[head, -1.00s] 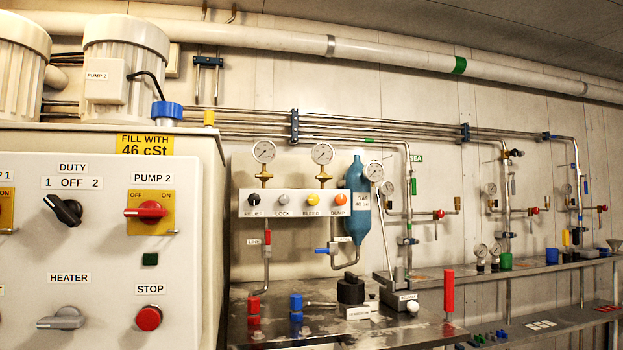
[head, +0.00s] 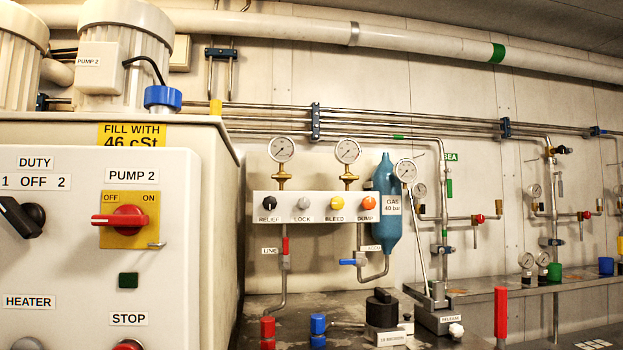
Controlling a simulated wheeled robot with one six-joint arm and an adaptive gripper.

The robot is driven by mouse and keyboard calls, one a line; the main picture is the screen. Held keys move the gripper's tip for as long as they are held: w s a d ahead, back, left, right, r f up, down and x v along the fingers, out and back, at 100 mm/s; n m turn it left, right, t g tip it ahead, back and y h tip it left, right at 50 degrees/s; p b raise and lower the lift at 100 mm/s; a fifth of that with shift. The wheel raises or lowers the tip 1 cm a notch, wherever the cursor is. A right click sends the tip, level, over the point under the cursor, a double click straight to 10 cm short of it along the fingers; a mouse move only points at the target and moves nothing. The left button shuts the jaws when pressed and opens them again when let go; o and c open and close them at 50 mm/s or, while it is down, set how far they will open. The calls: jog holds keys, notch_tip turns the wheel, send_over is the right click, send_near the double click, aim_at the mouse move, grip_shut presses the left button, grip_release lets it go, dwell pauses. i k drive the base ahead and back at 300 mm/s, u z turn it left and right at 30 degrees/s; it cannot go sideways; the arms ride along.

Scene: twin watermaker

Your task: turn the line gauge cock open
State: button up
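The line gauge cock (head: 285,246) sits on the pipe below the left part of the white valve panel (head: 283,205), beside a label reading LINE (head: 269,251). Its red handle stands upright, along the pipe. A second cock with a blue handle (head: 348,262) sits on the pipe to its right; that handle lies level, pointing left. Two round gauges, the left one (head: 282,150) and the right one (head: 347,151), stand above the panel. My gripper is not in view.
A large control cabinet (head: 180,190) fills the left side, its edge close to the line cock. Below is a steel bench (head: 345,335) with red (head: 267,330) and blue (head: 317,328) fittings and a black knob (head: 381,305). A blue gas bottle (head: 385,190) hangs right of the cocks.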

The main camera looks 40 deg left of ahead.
aim_at(282, 177)
jog(key=z, duration=0.05)
jog(key=i, duration=1.6)
jog(key=u, duration=3.3)
